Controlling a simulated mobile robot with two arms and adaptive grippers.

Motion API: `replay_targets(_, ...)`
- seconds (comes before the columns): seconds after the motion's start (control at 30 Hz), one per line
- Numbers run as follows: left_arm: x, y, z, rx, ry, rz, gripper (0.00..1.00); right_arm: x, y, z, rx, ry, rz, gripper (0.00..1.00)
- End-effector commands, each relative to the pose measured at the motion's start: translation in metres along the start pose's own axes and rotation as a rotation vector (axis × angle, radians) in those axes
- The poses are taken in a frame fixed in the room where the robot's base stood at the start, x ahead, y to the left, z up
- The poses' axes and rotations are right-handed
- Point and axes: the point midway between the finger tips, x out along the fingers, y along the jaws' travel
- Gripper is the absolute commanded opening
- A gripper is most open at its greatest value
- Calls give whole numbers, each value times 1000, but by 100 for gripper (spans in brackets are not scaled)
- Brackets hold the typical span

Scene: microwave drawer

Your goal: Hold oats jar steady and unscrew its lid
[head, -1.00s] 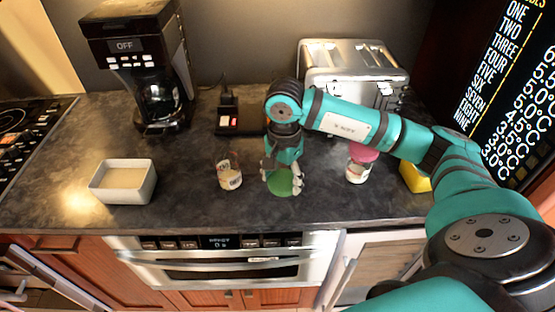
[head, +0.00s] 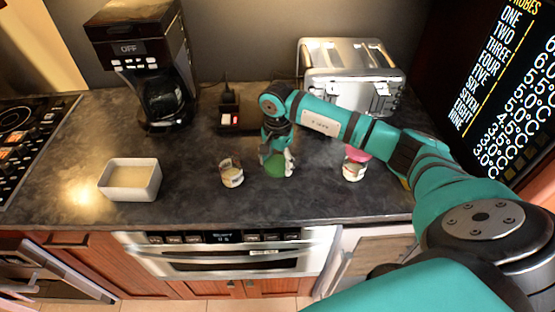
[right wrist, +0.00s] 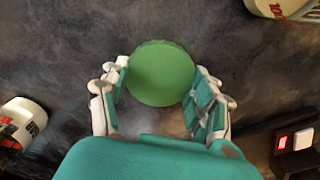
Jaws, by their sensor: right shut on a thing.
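A round green lid (head: 275,167) is between the fingers of my right gripper (head: 277,162). In the right wrist view the green lid (right wrist: 161,73) shows as a flat disc, with the fingers of the right gripper (right wrist: 160,90) shut on it from both sides. No jar body shows under it. A small open jar with a label (head: 231,174) stands on the counter left of the gripper. A jar with a pink lid (head: 355,165) stands to the right, partly covered by my arm. I cannot tell which one is the oats jar. My left gripper is not in view.
A white dish (head: 131,192) stands at the counter's left. A coffee maker (head: 160,75) and a steel toaster (head: 350,65) stand at the back. A small black stand with a red-lit switch (head: 229,118) is behind the gripper. The counter's front is clear.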

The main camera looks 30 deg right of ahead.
Motion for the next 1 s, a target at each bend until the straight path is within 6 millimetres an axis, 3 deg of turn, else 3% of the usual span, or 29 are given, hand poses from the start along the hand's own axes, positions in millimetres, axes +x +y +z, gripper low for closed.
replay_targets(0.17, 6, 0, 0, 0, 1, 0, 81, 5, 0, 0, 0, 0, 0, 24)
replay_targets(0.2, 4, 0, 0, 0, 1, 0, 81, 3, 0, 0, 0, 0, 0, 66)
replay_targets(0.37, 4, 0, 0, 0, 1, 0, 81, 3, 0, 0, 1, 0, 0, 86)
replay_targets(0.77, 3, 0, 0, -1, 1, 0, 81, -5, -1, 0, 0, 0, -3, 86)
replay_targets(1.0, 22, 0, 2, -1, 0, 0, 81, -51, -1, -1, 0, 3, -8, 86)
